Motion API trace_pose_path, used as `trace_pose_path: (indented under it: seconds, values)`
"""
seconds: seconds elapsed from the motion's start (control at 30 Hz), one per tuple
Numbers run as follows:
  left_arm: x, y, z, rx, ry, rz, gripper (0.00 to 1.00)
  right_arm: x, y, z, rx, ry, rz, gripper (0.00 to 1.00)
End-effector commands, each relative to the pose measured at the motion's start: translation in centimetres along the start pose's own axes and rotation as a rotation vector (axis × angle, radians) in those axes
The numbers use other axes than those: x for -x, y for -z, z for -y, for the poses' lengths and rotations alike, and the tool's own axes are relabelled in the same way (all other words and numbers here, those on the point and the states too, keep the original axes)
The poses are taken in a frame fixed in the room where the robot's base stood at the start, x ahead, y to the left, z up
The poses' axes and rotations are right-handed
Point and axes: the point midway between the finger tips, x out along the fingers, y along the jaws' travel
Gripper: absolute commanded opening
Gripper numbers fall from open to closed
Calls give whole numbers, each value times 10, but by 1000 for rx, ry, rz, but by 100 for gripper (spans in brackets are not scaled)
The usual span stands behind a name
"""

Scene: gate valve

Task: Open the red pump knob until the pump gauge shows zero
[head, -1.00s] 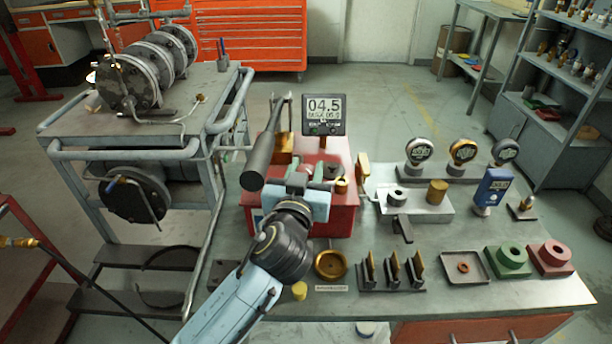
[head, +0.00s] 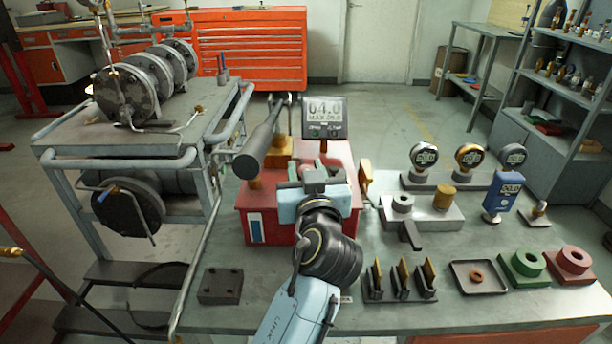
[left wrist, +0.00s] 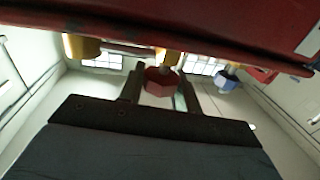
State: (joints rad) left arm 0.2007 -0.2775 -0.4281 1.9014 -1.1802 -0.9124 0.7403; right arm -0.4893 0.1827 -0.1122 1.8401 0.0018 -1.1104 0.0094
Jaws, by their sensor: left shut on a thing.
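The red pump (head: 268,226) is a red box on the bench with a long dark lever handle (head: 262,140). The pump gauge (head: 323,118) stands behind it and its screen reads 04.0, with MAX 05.0 below. My left gripper (head: 322,178) is at the pump's front right and hides the knob in the head view. In the left wrist view the red knob (left wrist: 160,82) sits between the two fingers of my left gripper (left wrist: 160,88), which is shut on it, under the pump's red edge. My right gripper is not in view.
Dial gauges (head: 470,157), a grey block with fittings (head: 420,212), a blue meter (head: 502,192) and a slotted rack (head: 399,281) stand to the right. A dark block (head: 220,286) lies at front left. A pipe cart (head: 120,165) stands left of the bench.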

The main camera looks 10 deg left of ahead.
Motion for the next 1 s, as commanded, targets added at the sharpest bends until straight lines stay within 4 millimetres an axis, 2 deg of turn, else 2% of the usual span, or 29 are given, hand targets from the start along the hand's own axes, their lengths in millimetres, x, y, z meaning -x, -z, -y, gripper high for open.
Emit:
trace_pose_path:
  seconds: [0.5,0.53,0.67,1.0]
  values:
    - [0,1,0,-1,10,-3,11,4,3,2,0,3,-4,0]
    - [0,1,0,-1,10,-3,37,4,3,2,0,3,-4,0]
    - [0,1,0,0,10,-3,54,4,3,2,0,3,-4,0]
    - [3,0,0,1,8,-1,55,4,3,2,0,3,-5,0]
